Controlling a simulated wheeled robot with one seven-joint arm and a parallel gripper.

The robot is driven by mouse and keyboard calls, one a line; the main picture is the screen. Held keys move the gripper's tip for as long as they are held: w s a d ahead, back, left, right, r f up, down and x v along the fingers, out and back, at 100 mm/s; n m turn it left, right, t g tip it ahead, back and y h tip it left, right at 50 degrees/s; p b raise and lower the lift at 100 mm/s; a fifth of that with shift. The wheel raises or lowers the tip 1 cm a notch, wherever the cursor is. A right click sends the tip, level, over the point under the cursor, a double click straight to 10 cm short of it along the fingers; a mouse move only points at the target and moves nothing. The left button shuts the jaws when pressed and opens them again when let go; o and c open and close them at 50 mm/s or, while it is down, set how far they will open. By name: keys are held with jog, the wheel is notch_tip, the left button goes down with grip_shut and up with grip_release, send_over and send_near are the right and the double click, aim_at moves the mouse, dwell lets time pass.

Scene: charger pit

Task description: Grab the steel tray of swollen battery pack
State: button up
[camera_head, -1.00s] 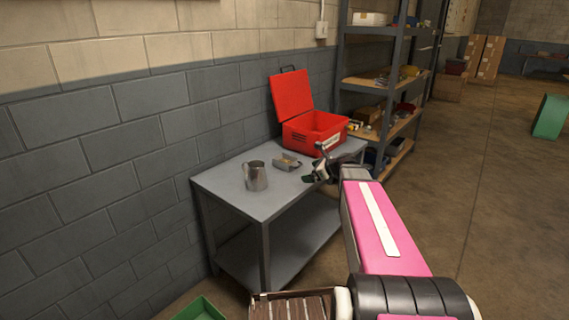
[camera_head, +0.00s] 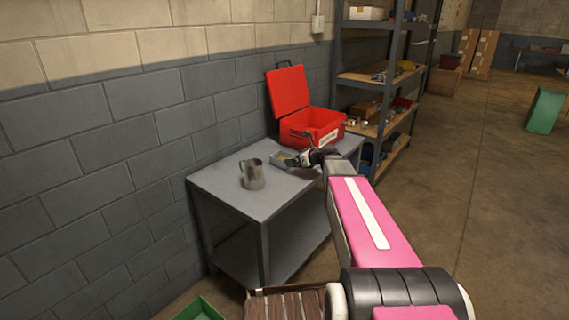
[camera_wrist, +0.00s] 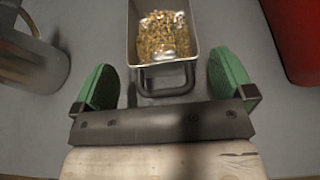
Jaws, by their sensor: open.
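The steel tray (camera_wrist: 134,50) lies on the grey table, with a shiny gold-brown pack (camera_wrist: 163,36) inside it. Its dark loop handle (camera_wrist: 166,80) points toward my gripper in the wrist view. My gripper (camera_wrist: 164,82) is open, with one green finger on each side of the handle, apart from it. In the head view my gripper (camera_head: 301,158) is over the table beside the tray (camera_head: 283,159), which it partly hides. The far end of the tray is cut off in the wrist view.
A metal jug (camera_head: 252,174) stands left of the tray on the table (camera_head: 228,188). An open red box (camera_head: 312,128) stands behind and to the right.

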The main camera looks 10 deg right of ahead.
jog(key=x, duration=0.3)
jog(key=shift+w+a+f, duration=0.1)
jog(key=shift+w, duration=0.1)
jog(key=c, duration=0.8)
